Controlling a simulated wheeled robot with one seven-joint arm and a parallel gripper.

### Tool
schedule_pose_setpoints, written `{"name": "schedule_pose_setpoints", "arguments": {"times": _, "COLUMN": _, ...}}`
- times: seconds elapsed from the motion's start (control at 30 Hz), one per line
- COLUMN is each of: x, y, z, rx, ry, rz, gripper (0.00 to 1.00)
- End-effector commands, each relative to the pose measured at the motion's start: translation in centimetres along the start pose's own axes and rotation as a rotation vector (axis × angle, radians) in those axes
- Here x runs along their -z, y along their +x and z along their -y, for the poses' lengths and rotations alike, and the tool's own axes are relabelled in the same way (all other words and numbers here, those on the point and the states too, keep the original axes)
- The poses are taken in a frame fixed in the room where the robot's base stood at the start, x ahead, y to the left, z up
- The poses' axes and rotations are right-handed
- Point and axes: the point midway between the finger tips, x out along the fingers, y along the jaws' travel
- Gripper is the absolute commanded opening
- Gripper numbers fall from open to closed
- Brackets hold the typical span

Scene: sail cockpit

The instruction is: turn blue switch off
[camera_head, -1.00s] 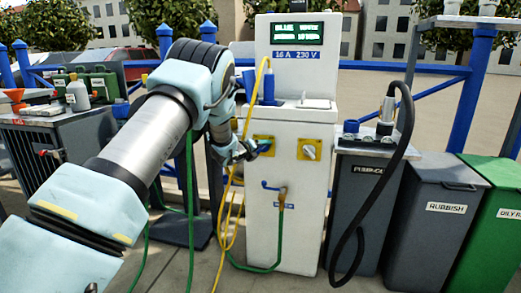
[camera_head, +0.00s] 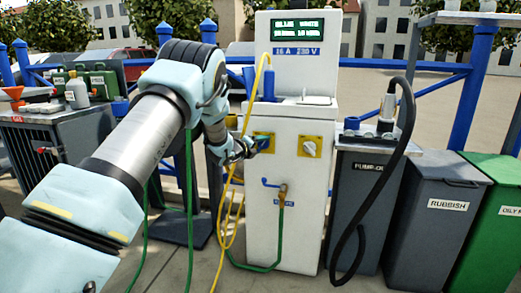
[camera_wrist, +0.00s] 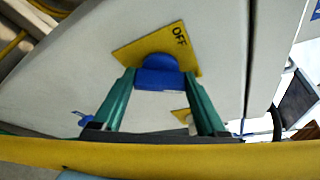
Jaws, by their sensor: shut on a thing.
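The blue switch (camera_wrist: 158,76) is a rotary knob on a yellow plate (camera_wrist: 126,55) marked OFF, on the front of the white pedestal. In the head view the switch (camera_head: 264,142) is partly hidden by my gripper (camera_head: 253,147). In the wrist view the green fingers of my gripper (camera_wrist: 158,88) stand one on each side of the knob and are shut on it. The knob's pointer direction cannot be told.
A white switch (camera_head: 310,149) sits on another yellow plate to the right. A yellow cable (camera_head: 238,150) hangs close beside my wrist. A tap with a green hose (camera_head: 262,268) is below. Dark bins (camera_head: 437,215) stand to the right.

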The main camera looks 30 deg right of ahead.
Motion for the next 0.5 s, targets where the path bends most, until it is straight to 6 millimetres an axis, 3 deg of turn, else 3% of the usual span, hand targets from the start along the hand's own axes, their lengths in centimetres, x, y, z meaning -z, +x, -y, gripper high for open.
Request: {"name": "schedule_pose_setpoints", "arguments": {"times": 0.5, "x": 0.23, "y": 0.08, "z": -0.84, "rx": 0.186, "ry": -0.452, "rz": 0.001, "gripper": 0.19}}
